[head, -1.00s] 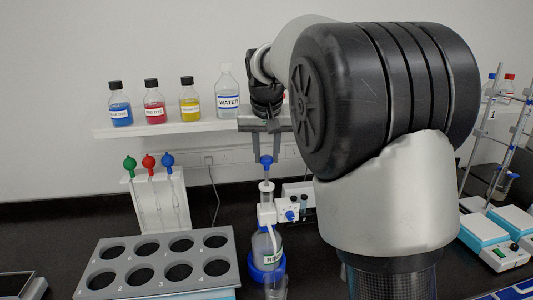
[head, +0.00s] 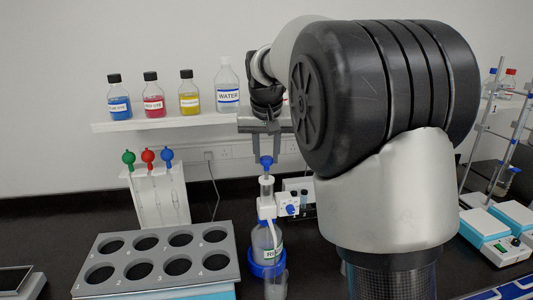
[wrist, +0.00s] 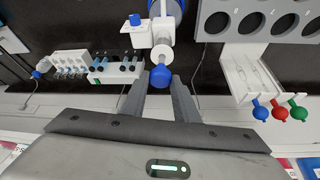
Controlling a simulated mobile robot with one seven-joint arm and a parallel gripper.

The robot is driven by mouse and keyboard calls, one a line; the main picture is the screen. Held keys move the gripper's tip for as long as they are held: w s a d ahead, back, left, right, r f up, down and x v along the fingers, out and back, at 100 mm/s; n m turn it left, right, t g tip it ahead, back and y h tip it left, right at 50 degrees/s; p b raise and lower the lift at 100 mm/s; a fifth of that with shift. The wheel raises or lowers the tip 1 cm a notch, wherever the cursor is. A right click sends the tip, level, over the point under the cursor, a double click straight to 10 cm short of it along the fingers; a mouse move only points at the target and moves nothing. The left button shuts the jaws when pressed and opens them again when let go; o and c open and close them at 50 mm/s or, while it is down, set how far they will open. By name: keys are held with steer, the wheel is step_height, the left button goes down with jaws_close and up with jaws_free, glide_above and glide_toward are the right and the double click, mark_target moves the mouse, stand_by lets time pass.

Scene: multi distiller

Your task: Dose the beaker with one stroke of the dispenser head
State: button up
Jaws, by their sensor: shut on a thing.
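The dispenser bottle (head: 265,240) stands upright on the bench with a blue collar at its base. Its white head block (head: 267,207) carries a clear upright barrel topped by a blue knob (head: 266,161), which also shows in the wrist view (wrist: 161,76). My gripper (head: 266,157) points down at the top of the dispenser. Its two fingers (wrist: 160,85) are shut on the blue knob, one on each side. The clear beaker (head: 275,286) stands in front of the bottle, below the spout side, cut off by the bottom edge.
A grey rack with several holes (head: 157,257) stands at left front. A white stand with coloured droppers (head: 158,195) is behind it. A shelf (head: 170,123) holds several bottles.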

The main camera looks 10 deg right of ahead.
steer(key=shift+f+b, duration=0.9)
steer(key=shift+f, duration=0.5)
steer(key=o, duration=1.1)
steer(key=shift+r, duration=0.1)
steer(key=shift+o, duration=0.2)
